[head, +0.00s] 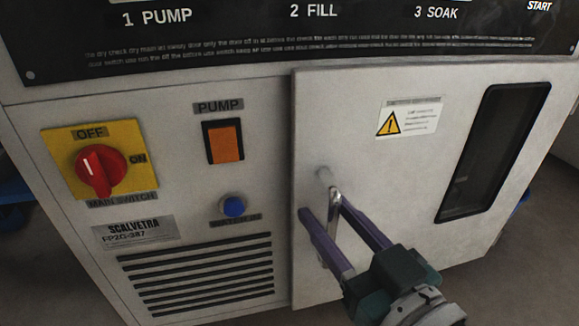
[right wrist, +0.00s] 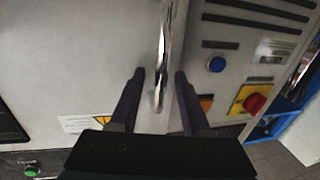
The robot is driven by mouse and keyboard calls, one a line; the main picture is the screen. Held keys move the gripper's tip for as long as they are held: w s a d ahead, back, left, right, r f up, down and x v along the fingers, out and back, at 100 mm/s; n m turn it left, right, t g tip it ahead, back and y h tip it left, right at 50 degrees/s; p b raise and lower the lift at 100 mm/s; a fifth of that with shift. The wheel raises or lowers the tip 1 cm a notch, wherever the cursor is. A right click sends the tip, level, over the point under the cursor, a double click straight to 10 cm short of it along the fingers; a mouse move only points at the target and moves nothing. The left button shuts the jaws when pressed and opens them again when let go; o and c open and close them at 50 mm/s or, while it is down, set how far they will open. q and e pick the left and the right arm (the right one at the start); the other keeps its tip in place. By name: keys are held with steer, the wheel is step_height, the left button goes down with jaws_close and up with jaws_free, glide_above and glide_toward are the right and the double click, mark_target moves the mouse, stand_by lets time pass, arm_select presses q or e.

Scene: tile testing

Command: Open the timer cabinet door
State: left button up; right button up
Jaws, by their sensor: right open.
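The cabinet door (head: 390,180) is the grey panel right of the controls, with a dark window and a warning label. Its left edge stands slightly proud of the control panel; I cannot tell whether it is ajar. A chrome bar handle (head: 333,203) is near the door's left edge; it also shows in the right wrist view (right wrist: 165,45). My right gripper (head: 320,202) is open, with its purple fingers on either side of the handle. In the right wrist view the bar runs between the two fingertips (right wrist: 159,74), with gaps on both sides. My left gripper is out of view.
Left of the door are a red main switch (head: 100,170) on a yellow plate, an orange pump switch (head: 224,142), a blue button (head: 233,206) and vent slots (head: 200,275). A black panel (head: 300,35) spans the top. Floor shows at right.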

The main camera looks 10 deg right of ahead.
steer(key=shift+c, duration=0.3)
jaws_close()
stand_by(1.1)
